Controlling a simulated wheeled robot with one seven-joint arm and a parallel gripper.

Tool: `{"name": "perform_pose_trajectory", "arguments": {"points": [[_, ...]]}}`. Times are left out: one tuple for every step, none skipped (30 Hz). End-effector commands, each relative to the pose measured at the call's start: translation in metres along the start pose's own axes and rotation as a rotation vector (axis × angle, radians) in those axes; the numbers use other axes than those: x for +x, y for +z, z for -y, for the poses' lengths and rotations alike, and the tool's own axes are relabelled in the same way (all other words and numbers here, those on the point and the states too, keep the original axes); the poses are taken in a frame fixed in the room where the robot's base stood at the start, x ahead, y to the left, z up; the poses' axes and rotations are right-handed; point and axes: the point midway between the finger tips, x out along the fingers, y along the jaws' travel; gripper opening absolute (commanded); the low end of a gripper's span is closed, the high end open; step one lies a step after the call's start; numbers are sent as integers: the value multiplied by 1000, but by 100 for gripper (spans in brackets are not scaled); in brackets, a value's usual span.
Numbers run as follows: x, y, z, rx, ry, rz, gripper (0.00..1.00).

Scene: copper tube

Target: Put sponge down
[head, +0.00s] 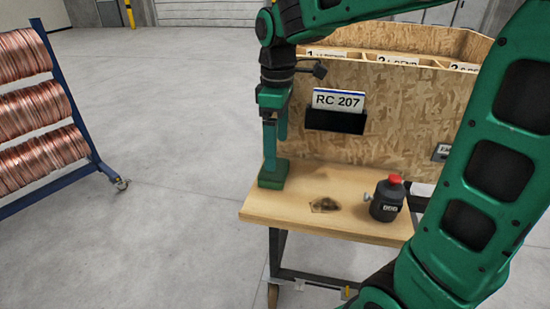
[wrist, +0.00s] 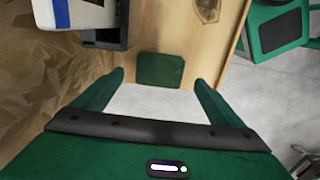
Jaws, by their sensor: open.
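The sponge (head: 273,175) is a dark green block. It appears to rest on the left end of the wooden tabletop (head: 320,222). My gripper (head: 270,158) points down right above it in the head view. In the wrist view the sponge (wrist: 160,68) shows beyond and between the two spread green fingers of my gripper (wrist: 158,78). The fingers are open, with a gap on both sides of the sponge in that view. Whether the fingertips still reach down beside the sponge cannot be told.
A dark stain (head: 325,205) marks the tabletop. A black bottle with a red cap (head: 387,198) stands to its right. A chipboard panel with an RC 207 card (head: 338,103) rises behind. A rack of copper coils (head: 45,110) stands left on open floor.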

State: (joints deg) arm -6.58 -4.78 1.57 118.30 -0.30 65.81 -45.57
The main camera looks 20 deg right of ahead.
Motion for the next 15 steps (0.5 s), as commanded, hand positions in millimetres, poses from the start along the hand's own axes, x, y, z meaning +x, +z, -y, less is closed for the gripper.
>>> {"name": "perform_pose_trajectory", "arguments": {"points": [[-11,0,-1,0,3,-3,92],[-17,0,0,0,3,-2,92],[-24,0,0,0,2,-2,92],[-29,-1,-1,0,2,-2,92],[-34,0,0,0,2,-2,92],[-39,0,0,0,1,-1,92],[-43,0,0,0,2,-2,92],[-46,0,0,0,2,-1,92],[-50,0,0,0,1,-1,92],[-52,0,0,0,1,-1,92],[-54,0,0,0,1,-1,92],[-56,0,0,0,1,-1,92],[-58,0,0,0,0,0,92],[-58,0,0,0,0,0,92],[-59,0,0,0,-1,1,92]]}}
